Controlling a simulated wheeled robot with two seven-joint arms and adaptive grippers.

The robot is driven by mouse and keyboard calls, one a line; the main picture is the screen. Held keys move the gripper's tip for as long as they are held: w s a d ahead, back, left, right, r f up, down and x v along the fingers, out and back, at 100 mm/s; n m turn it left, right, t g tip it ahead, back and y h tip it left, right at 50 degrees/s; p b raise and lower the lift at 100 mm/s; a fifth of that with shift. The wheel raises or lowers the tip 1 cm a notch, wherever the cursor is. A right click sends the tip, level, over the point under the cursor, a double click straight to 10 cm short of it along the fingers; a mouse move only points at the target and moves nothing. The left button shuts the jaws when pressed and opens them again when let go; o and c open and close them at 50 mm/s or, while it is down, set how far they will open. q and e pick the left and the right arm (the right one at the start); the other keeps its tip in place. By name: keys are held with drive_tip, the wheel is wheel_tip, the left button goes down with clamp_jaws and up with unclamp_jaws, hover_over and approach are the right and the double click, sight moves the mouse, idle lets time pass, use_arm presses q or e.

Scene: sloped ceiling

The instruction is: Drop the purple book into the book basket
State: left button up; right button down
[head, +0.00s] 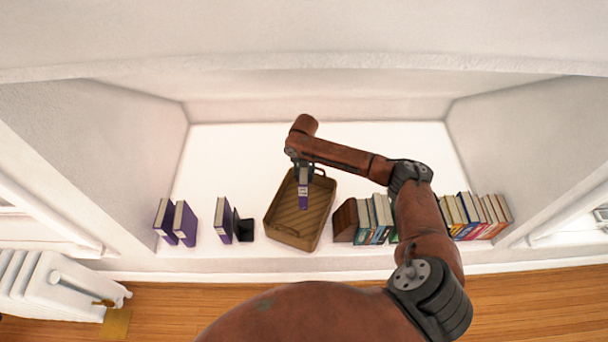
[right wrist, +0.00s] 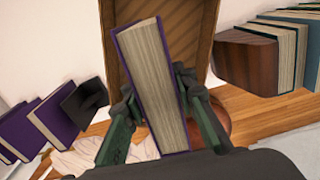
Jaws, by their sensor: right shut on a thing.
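The purple book (head: 303,197) hangs from my right gripper (head: 304,172) over the book basket (head: 285,233), a brown basket on the white shelf. In the right wrist view the purple book (right wrist: 152,85) stands between the two fingers of my right gripper (right wrist: 158,112), which is shut on it, pages facing the camera. The book basket (right wrist: 200,40) shows behind it in that view. The basket's inside looks empty apart from the held book. I cannot tell how high the book is above the basket floor. My left gripper is not in view.
Several purple books (head: 184,223) stand left of the basket, with a black bookend (head: 243,228) beside the nearest one. A wooden bookend (head: 345,220) and a row of books (head: 375,220) stand right of it. Sloping walls close in both sides. The shelf behind the basket is clear.

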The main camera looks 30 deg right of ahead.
drive_tip(key=shift+w+f+b, duration=0.1)
drive_tip(key=shift+f+b, duration=2.1)
drive_tip(key=shift+f, duration=0.65)
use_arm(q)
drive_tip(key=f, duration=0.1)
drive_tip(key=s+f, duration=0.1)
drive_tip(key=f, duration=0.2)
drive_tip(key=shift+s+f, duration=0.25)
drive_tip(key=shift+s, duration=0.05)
use_arm(e)
drive_tip(key=shift+r, duration=0.1)
drive_tip(key=c, duration=2)
unclamp_jaws()
drive_tip(key=o, duration=0.5)
drive_tip(key=shift+c, duration=0.2)
drive_tip(key=shift+o, duration=0.2)
